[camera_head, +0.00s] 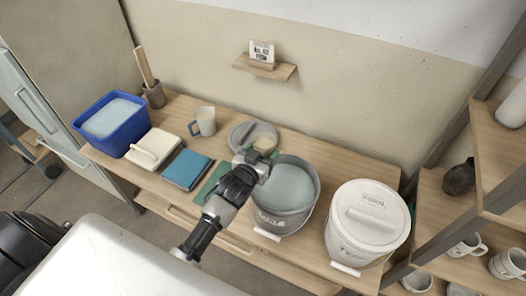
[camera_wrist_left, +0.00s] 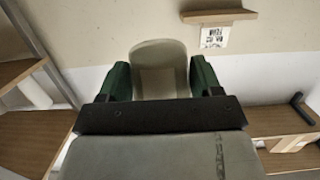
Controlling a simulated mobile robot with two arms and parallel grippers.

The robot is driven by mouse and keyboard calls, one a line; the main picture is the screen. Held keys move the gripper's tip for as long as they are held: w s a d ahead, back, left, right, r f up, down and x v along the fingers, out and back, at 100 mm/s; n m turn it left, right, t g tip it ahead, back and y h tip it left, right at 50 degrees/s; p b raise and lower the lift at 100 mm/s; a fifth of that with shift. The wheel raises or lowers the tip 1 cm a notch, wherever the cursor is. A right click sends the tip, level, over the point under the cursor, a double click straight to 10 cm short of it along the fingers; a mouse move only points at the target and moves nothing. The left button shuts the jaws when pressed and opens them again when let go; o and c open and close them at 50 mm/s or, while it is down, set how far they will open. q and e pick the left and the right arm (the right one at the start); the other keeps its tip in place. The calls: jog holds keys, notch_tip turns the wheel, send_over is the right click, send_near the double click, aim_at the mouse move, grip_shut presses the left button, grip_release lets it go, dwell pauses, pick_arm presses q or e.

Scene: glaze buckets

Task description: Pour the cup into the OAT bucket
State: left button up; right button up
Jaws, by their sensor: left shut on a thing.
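A cream cup (camera_wrist_left: 158,72) is held between the green fingers of my left gripper (camera_wrist_left: 160,82). In the head view my left gripper (camera_head: 262,158) is shut on the cup (camera_head: 264,144), above the far left rim of an open grey bucket (camera_head: 300,222). Pale blue-grey glaze (camera_head: 287,187) shows inside that bucket. A whitish bucket (camera_head: 352,232) with its lid on stands to its right. Both buckets have front lettering that I cannot read, so I cannot tell which is OAT. The cup's contents and exact tilt cannot be made out. My right gripper is not in view.
A grey lid (camera_head: 240,136) lies behind the gripper. A blue tub (camera_head: 122,137), a mug (camera_head: 204,122), a cream pad-like thing (camera_head: 153,148) and a blue book (camera_head: 187,170) are on the table's left. Shelves with mugs (camera_head: 467,247) stand at right. A small wall shelf (camera_head: 282,72) is behind.

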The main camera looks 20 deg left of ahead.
pick_arm(q)
jog(key=shift+s+f+b, duration=0.45)
jog(key=shift+s+b, duration=0.15)
jog(key=shift+b, duration=0.25)
jog(key=shift+f+b, duration=0.35)
jog(key=shift+f, duration=0.05)
jog(key=m+b, duration=0.1)
jog(key=b, duration=0.1)
jog(key=a+f+m+b, duration=0.1)
jog(key=m, duration=0.1)
jog(key=shift+w+a+f+m+y+b, duration=0.2)
jog(key=shift+m+y+b, duration=0.1)
jog(key=shift+y+b, duration=0.1)
jog(key=shift+a+m, duration=0.15)
jog(key=shift+m, duration=0.55)
jog(key=shift+a+m+y, duration=0.1)
jog(key=shift+m+y, duration=0.2)
